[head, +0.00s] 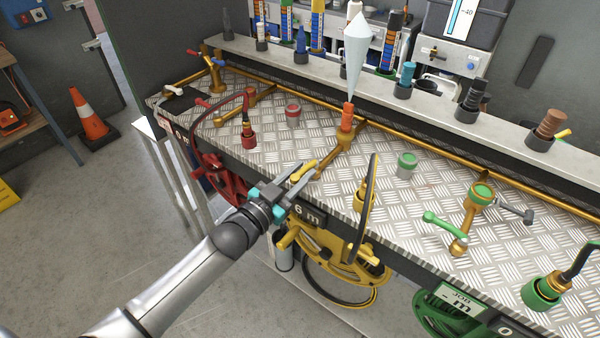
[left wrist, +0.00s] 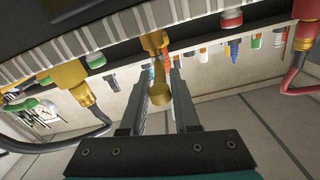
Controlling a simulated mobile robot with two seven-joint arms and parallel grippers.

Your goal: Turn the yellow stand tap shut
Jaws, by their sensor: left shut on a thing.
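The yellow stand tap is a brass pipe (head: 338,148) on the metal bench with an orange top (head: 347,117). Its yellow handle (head: 303,169) sticks out towards the bench's front edge. My left gripper (head: 304,178) reaches in from the lower left and is shut on this handle. In the left wrist view, the brass handle (left wrist: 158,90) lies between the two fingers (left wrist: 158,78). The fingers partly hide the handle in the head view. My right gripper is not in view.
A yellow hose reel (head: 345,270) hangs below the bench edge, with a yellow nozzle (head: 362,200) and black hose close to the right. A red reel (head: 215,170) is left, a green lever (head: 443,223) right. A pale cone (head: 357,50) is above the tap.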

